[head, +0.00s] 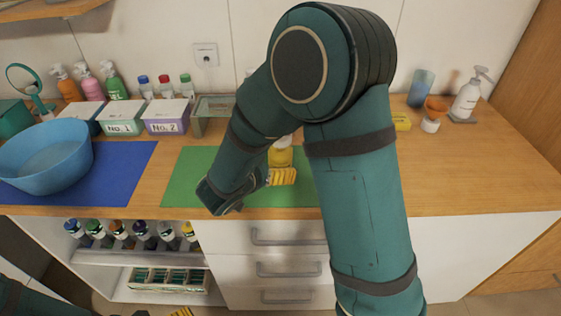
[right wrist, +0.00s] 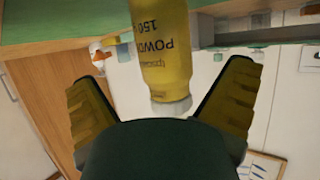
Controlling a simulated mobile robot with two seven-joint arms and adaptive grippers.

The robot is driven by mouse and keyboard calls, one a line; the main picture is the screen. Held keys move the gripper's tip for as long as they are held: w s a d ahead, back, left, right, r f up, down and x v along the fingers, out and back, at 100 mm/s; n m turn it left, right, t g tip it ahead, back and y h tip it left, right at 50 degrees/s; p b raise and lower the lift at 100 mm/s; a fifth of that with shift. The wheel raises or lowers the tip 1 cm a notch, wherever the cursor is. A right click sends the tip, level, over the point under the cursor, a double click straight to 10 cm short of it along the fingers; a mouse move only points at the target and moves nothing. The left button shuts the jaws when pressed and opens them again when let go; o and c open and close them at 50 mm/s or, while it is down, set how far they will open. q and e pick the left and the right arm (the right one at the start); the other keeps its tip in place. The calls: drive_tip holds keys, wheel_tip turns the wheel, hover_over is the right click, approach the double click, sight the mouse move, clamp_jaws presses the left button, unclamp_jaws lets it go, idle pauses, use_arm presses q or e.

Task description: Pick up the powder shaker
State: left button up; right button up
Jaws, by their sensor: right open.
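The powder shaker is a yellow bottle (head: 281,154) with a pale top, standing on the green mat (head: 185,172) and partly hidden by my right arm in the head view. In the right wrist view the yellow shaker (right wrist: 163,52) appears upside down, with dark "POWD" and "150" lettering and a whitish cap. My right gripper (right wrist: 162,88) is open, with one ribbed yellow finger on each side of the shaker and gaps between. In the head view my right gripper (head: 280,177) is just in front of the shaker.
A blue basin (head: 48,158) sits on the blue mat (head: 128,170) at left. Lidded boxes (head: 167,117), pump bottles (head: 113,88) and small bottles line the back. The right front counter is clear.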

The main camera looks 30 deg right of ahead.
sight(274, 162)
drive_tip(key=b+x, duration=0.1)
drive_tip(key=x, duration=0.4)
drive_tip(key=shift+w+a+f+b, duration=0.1)
drive_tip(key=shift+w+f+b, duration=0.15)
drive_tip(key=shift+b, duration=0.15)
drive_tip(key=shift+w+d+f, duration=0.1)
drive_tip(key=shift+w+d, duration=0.05)
drive_tip(key=shift+d, duration=0.1)
drive_tip(key=c, duration=1.3)
